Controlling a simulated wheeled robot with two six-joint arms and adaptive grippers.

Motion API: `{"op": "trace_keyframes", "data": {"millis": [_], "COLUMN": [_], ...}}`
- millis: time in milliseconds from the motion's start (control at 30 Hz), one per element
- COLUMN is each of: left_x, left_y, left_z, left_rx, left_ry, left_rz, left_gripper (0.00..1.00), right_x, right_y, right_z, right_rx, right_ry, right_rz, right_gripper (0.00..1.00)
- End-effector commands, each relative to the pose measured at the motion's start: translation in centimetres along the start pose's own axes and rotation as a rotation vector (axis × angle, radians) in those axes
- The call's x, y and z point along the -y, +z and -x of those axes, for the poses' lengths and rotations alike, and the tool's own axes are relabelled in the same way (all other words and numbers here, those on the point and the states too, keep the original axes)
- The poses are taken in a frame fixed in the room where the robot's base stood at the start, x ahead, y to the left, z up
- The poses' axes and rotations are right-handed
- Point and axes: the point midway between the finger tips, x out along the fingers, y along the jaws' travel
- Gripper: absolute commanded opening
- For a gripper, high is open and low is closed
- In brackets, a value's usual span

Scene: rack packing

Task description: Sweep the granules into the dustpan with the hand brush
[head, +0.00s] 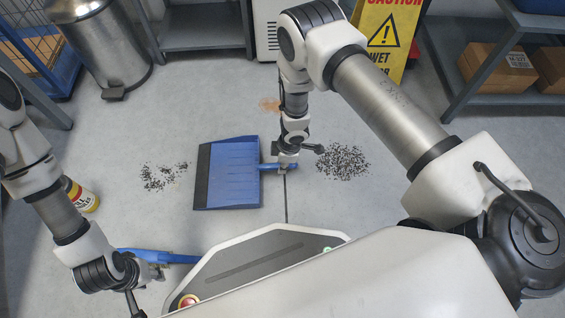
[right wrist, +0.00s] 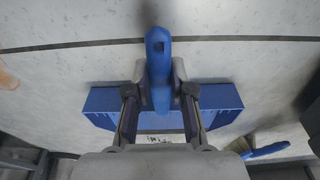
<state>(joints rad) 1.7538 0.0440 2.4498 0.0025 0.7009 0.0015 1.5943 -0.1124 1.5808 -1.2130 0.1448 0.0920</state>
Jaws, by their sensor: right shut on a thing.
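The blue dustpan (head: 226,178) lies on the floor in the middle of the head view, its dark lip to the left. My right gripper (head: 286,163) is shut on its handle, which also shows between the fingers in the right wrist view (right wrist: 158,60). Dark granules form one patch (head: 343,161) right of the handle and a sparser patch (head: 163,177) left of the lip. The blue hand brush (head: 178,257) is low on the left; its pale bristles show in the right wrist view (right wrist: 240,146). My left gripper (head: 157,271) is beside it, partly covering it; its fingers are unclear.
A yellow and red can (head: 82,196) stands by my left arm. A steel bin (head: 106,50), a yellow wet-floor sign (head: 385,35) and a shelf with boxes (head: 495,65) stand at the back. An orange-brown patch (head: 270,104) is on the floor.

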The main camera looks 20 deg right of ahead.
Motion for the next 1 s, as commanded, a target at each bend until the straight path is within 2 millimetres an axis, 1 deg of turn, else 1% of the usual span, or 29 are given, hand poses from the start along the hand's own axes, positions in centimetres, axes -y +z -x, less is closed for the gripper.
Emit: {"op": "trace_keyframes", "data": {"millis": [167, 200, 233, 267, 533, 667, 767, 1000], "left_x": [0.0, 0.0, 0.0, 0.0, 0.0, 0.0, 0.0, 0.0], "left_y": [0.0, 0.0, 0.0, 0.0, 0.0, 0.0, 0.0, 0.0], "left_z": [-0.4, -0.3, -0.2, -0.2, -0.2, -0.2, -0.2, -0.3], "left_rx": [0.000, 0.000, 0.000, 0.000, 0.000, 0.000, 0.000, 0.000], "left_ry": [0.000, 0.000, 0.000, 0.000, 0.000, 0.000, 0.000, 0.000], "left_rz": [0.000, 0.000, 0.000, 0.000, 0.000, 0.000, 0.000, 0.000], "left_gripper": [0.40, 0.40, 0.40, 0.40, 0.40, 0.40, 0.40, 0.40], "right_x": [0.0, 0.0, 0.0, 0.0, 0.0, -0.1, -0.1, -0.1], "right_y": [0.1, 0.0, 0.0, 0.0, 0.1, 0.0, 0.0, 0.0], "right_z": [-0.4, -0.3, -0.3, -0.3, -0.3, 0.7, 2.5, 8.7], "right_rx": [-0.001, -0.001, -0.001, -0.001, 0.000, 0.000, 0.000, -0.001], "right_ry": [0.000, 0.001, 0.000, 0.000, 0.000, 0.001, 0.002, 0.002], "right_rz": [0.000, 0.000, 0.000, 0.000, 0.000, 0.000, 0.000, 0.001], "right_gripper": [0.00, 0.36, 0.47, 0.52, 0.52, 0.52, 0.52, 0.52]}}
